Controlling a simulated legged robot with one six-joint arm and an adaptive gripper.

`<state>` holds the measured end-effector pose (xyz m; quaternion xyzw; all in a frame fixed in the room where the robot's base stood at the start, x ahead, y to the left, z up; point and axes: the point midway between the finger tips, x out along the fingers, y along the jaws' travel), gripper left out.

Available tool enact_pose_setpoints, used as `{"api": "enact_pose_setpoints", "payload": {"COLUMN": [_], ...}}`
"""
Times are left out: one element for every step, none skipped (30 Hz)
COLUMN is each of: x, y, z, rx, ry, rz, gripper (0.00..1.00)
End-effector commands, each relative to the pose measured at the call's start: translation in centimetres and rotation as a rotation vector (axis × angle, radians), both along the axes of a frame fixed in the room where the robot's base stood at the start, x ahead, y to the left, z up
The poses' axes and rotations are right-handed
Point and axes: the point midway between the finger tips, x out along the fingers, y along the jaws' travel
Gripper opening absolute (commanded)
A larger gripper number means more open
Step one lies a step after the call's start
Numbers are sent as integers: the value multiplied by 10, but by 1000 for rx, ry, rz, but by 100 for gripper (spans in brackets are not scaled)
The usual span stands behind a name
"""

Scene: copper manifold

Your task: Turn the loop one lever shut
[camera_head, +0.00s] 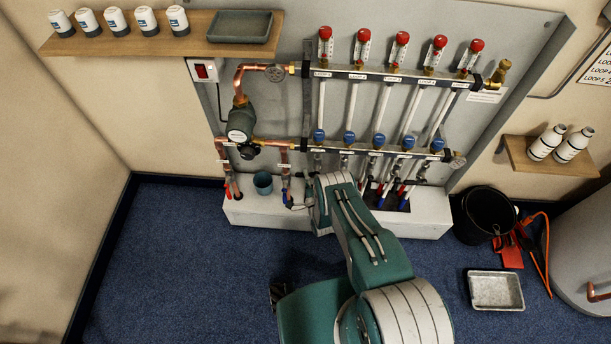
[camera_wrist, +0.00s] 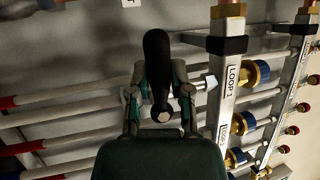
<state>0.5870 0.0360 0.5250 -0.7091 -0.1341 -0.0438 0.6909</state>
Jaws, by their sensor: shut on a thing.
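In the wrist view, a black lever handle (camera_wrist: 157,48) stands between the two fingers of my gripper (camera_wrist: 158,78). The fingers are closed on it from both sides. A round metal end shows at the handle's lower end. The handle is beside a metal bar labelled LOOP 1 (camera_wrist: 231,82); a short pale fitting (camera_wrist: 204,84) lies between them. In the head view my arm reaches to the lower left part of the copper manifold (camera_head: 385,150). My own arm hides the gripper and the lever there.
White pipes (camera_wrist: 70,95) run left in the wrist view. A pump (camera_head: 241,122) and a teal cup (camera_head: 263,183) are left of my arm. A black bucket (camera_head: 484,214) and a metal tray (camera_head: 495,290) stand right. The blue floor at left is clear.

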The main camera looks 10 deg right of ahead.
Motion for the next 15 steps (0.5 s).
{"api": "enact_pose_setpoints", "payload": {"x": [1,1,1,1,1,1,1,1,1,1,1,1,1,1,1], "y": [-3,-3,-3,-3,-3,-4,-4,-4,-4,-4,-4,-4,-4,-4,-4], "z": [0,0,0,0,0,0,0,1,1,1,1,1,1,1,1], "rx": [6,8,9,10,11,11,11,10,10,10,10,10,9,9,9], "ry": [0,1,0,-1,-1,-1,-1,-1,-1,-2,-2,-2,-2,-2,-2], "rz": [-8,-8,-8,-9,-9,-9,-9,-9,-10,-10,-10,-10,-10,-10,-9], "gripper": [0,0,0,0,0,0,0,0,0,0,0,0,35,48,61]}}
